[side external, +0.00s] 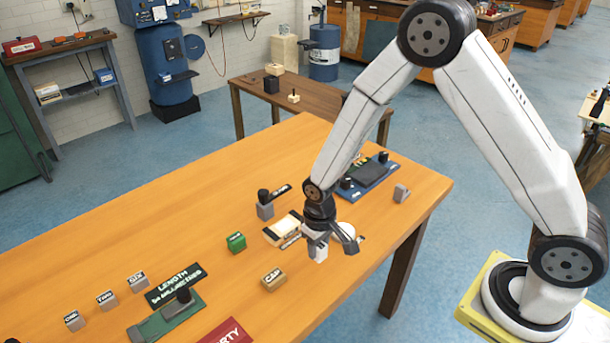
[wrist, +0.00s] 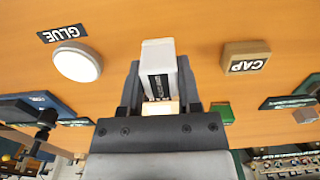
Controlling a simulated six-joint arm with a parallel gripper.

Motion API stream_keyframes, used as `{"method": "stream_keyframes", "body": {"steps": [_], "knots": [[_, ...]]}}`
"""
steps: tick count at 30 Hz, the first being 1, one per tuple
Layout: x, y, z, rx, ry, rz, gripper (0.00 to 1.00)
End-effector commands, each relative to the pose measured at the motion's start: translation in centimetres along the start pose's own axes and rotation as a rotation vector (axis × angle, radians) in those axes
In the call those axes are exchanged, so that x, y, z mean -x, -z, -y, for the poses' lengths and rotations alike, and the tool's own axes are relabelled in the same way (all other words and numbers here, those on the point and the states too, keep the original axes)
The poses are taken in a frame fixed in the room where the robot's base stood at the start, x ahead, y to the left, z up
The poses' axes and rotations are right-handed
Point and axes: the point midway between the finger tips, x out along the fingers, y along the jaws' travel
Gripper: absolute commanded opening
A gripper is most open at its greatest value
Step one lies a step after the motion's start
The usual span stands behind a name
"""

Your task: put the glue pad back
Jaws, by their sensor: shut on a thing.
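My gripper (side external: 325,246) is shut on a light grey-white block (wrist: 158,68) with a dark label, whose text I cannot read. The block also shows under the fingers in the side view (side external: 317,249), close above the table. A round white disc (wrist: 78,64) lies beside a black GLUE label (wrist: 64,33), left of the held block in the wrist view. In the side view the disc (side external: 344,229) is partly hidden behind my gripper. I cannot tell from its looks which thing is the glue pad.
A tan CAP block (side external: 273,280) and a green block (side external: 236,243) stand left of my gripper. A cream-topped item (side external: 283,229) and a black-knobbed grey block (side external: 265,207) lie beyond. A blue tray (side external: 368,177) is farther back. A small grey block (side external: 401,193) stands near the right edge.

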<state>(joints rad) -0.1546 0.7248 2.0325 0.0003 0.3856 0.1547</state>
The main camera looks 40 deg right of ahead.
Motion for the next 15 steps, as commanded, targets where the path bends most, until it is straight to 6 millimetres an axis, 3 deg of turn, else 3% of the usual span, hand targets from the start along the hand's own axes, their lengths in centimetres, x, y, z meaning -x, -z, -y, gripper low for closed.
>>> {"method": "stream_keyframes", "body": {"steps": [9,15], "knots": [[-2.8,0.2,0.0,0.0,0.0,0.001,0.0],[-3.3,0.3,0.0,0.0,0.0,-0.001,0.0]]}}
